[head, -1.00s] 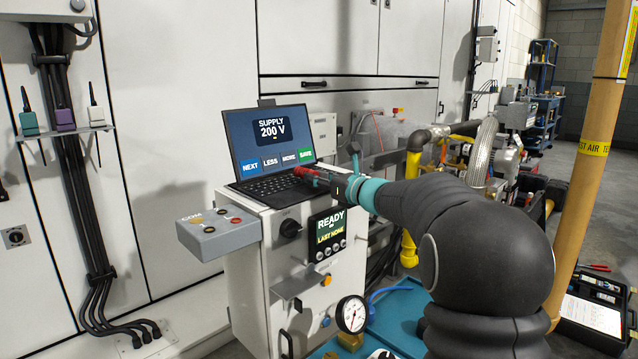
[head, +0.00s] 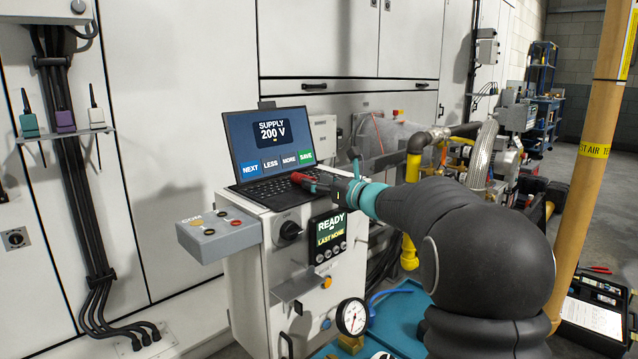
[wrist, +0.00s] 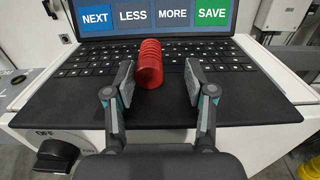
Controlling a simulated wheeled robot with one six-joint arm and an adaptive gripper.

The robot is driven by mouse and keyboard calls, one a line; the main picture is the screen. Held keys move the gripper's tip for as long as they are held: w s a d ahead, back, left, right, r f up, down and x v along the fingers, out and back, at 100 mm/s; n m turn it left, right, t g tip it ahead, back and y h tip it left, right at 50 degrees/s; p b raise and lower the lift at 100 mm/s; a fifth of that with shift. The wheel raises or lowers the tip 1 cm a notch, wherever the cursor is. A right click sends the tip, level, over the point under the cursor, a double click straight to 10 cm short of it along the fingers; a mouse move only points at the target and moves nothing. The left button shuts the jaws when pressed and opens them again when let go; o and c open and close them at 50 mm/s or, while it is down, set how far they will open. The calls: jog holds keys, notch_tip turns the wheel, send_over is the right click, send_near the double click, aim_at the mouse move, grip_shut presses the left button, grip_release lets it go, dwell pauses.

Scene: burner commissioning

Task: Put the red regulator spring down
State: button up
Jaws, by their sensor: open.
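The red regulator spring (wrist: 149,64) is a ribbed red cylinder on the keyboard of the laptop (wrist: 82,108), between my gripper's two fingers. My gripper (wrist: 158,80) is open. The spring is close to the left finger, and there is a clear gap to the right finger. Whether the spring touches the left finger I cannot tell. In the head view the spring (head: 301,178) shows as a small red shape at the tip of my gripper (head: 318,184), over the laptop's keyboard (head: 268,188). My gripper partly hides it there.
The laptop stands on a white cabinet (head: 252,290) with a grey COM box (head: 220,236) at its left. The laptop screen (head: 268,140) rises behind the spring. A pressure gauge (head: 352,316) is lower down, and a tan post (head: 582,200) stands at right.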

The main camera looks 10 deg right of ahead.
jog(key=v, duration=1.2)
jog(key=shift+b, duration=0.3)
jog(key=shift+a, duration=0.1)
jog(key=s+a+f+n+g+h, duration=0.1)
jog(key=s+a+f+n+g, duration=0.3)
jog(key=s+a+n, duration=0.4)
jog(key=s+a+f+n+g+h, duration=0.1)
jog(key=s+a+f+n+g, duration=0.3)
jog(key=s, duration=0.5)
jog(key=s+d+f+n+h, duration=0.2)
jog(key=s+n, duration=0.3)
jog(key=s, duration=0.1)
jog(key=s+d+f+n+g+h+p, duration=0.1)
jog(key=s+f+n+h, duration=0.2)
jog(key=s+n, duration=0.3)
jog(key=s+d+f+n+h+p, duration=0.1)
jog(key=s+d+f+n+h, duration=0.1)
jog(key=s+n, duration=0.4)
jog(key=shift+s+d+f+h, duration=0.3)
jog(key=shift+s+f+h, duration=0.15)
jog(key=shift+s, duration=0.75)
